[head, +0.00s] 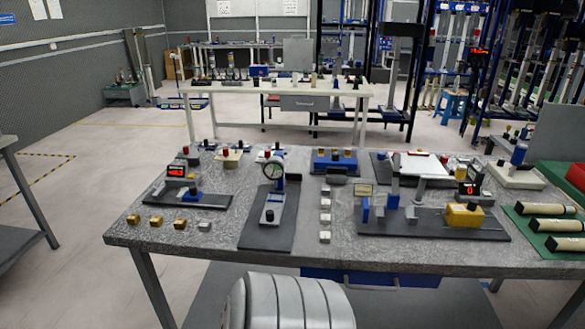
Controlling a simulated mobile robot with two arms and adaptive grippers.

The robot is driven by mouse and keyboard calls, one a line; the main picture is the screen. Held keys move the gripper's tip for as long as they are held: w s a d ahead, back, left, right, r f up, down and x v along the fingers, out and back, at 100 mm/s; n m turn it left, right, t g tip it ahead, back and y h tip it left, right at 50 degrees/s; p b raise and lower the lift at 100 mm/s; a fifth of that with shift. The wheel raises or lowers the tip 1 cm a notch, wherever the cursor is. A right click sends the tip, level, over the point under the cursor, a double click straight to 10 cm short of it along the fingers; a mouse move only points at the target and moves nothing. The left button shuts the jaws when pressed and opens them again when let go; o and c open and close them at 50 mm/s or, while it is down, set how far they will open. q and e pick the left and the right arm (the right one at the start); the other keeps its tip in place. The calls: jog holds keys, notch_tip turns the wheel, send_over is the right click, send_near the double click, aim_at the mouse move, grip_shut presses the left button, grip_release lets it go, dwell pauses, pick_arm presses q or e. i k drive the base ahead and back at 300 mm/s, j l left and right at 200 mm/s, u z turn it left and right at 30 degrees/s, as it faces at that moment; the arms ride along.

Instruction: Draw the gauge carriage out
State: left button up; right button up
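A dial gauge (273,170) with a round pale face stands upright on a post on a dark flat plate (266,236) at the table's front, left of middle. A small blue and grey block with a dark knob (270,213) sits on that plate in front of the post. I cannot tell which part is the carriage. Another dark base (430,224) at right bears blue blocks, a white-topped stand, a yellow block (464,215) and a small red-lit display (470,188). Neither of my grippers is in view; a grey rounded part of mine shows at bottom centre.
The grey speckled table (190,254) is crowded. Several small brass blocks (156,221) lie at its left front, and several pale blocks (325,220) form a column mid-table. A red-lit display unit (177,172) stands at left. Pale cylinders (555,225) lie on green at right.

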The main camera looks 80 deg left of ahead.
aim_at(272, 214)
jog(key=u, duration=2.4)
